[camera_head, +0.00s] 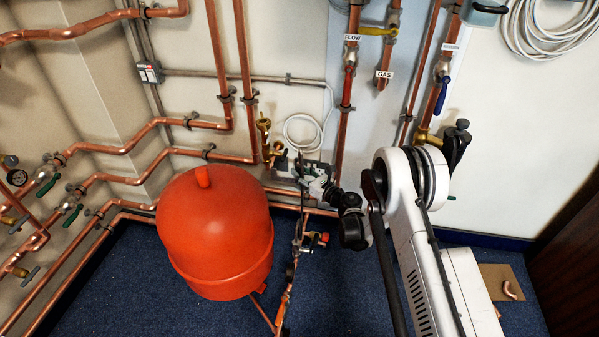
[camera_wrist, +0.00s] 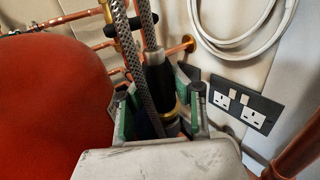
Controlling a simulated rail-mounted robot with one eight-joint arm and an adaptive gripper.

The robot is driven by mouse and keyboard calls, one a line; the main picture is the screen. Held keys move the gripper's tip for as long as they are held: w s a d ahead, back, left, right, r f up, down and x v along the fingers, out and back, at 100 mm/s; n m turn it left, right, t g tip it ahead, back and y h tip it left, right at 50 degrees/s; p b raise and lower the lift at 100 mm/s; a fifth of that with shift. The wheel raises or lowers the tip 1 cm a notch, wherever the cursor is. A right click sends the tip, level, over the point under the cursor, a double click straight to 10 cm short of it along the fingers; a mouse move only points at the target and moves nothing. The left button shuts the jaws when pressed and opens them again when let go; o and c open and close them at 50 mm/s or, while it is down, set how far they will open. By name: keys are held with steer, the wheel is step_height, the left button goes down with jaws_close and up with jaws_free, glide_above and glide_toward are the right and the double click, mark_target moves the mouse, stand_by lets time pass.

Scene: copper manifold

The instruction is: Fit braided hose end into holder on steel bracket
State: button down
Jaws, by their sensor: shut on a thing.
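My gripper (camera_wrist: 160,108) has its green-padded fingers closed around the braided hose end, a black sleeve (camera_wrist: 157,76) with a brass ring below it. Braided hose (camera_wrist: 147,28) runs up from the sleeve. A second length of braid (camera_wrist: 132,58) passes close on its left, and I cannot tell whether it is the same hose. The lowest part of the hose end is hidden between the fingers. In the head view my gripper (camera_head: 306,179) is near the wall, right of the red vessel. I cannot make out the steel bracket or its holder clearly.
The red vessel (camera_head: 215,235) stands close on the left, also large in the wrist view (camera_wrist: 45,105). Copper pipes (camera_head: 344,120) run along the wall. A double socket (camera_wrist: 240,104) and coiled white cable (camera_wrist: 240,30) are to the right.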

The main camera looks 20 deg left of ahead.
steer(key=shift+f, duration=0.7)
stand_by(0.5)
steer(key=c, duration=1.5)
jaws_free()
steer(key=v, duration=0.7)
steer(key=shift+s+d, duration=0.1)
steer(key=shift+d, duration=0.2)
